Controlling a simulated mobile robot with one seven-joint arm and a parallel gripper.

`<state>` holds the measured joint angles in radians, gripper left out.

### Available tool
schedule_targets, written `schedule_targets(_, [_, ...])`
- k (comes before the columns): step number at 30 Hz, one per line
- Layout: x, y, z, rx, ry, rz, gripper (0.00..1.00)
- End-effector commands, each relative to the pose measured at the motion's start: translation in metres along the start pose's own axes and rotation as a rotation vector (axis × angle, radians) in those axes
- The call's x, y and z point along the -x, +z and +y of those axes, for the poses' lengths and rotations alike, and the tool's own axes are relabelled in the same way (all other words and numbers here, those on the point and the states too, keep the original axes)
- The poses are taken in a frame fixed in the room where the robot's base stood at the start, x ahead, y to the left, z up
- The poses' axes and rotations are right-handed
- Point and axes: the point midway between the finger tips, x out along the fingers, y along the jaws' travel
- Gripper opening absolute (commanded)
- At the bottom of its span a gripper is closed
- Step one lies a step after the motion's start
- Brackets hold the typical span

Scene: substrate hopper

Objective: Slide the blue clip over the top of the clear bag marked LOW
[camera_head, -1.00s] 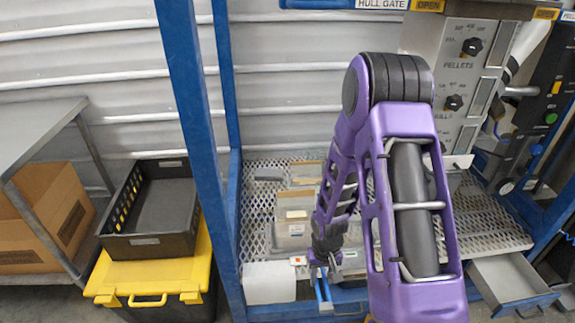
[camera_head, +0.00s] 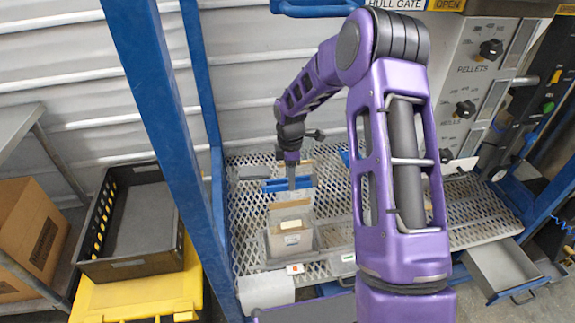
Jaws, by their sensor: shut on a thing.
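The blue clip (camera_head: 272,187) is a long bar lying level across my gripper (camera_head: 291,182), which is shut on it. A pale bag (camera_head: 290,212) with tan contents stands upright in a grey translucent bin (camera_head: 273,246) on the mesh deck. The clip is at or just above the bag's top edge in the picture. I cannot tell whether it touches the bag or sits over it. A small label (camera_head: 292,239) on the front is too small to read. My gripper hides part of the clip.
The perforated deck (camera_head: 250,213) is mostly bare to the left of the bin. A white block (camera_head: 266,291) is at the front edge. A blue post (camera_head: 158,110) stands at left. A black crate (camera_head: 135,225) and an open drawer (camera_head: 502,268) flank the deck.

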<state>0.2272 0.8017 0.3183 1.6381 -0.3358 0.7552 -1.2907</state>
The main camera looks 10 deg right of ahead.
Motion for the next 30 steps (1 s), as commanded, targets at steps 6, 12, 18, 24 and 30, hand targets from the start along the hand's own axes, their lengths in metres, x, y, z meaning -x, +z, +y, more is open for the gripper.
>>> schedule_targets(6, [0.001,0.0,0.002,0.037,-0.002,0.0,0.0])
schedule_targets(12, [-0.01,0.0,0.002,0.035,-0.002,0.0,0.0])
schedule_targets(18, [-0.026,0.0,0.002,0.035,-0.002,0.0,0.0])
schedule_targets(24, [-0.047,0.0,0.002,0.034,-0.001,0.0,0.0])
schedule_targets(30, [-0.064,0.0,0.002,0.034,-0.001,0.0,0.0])
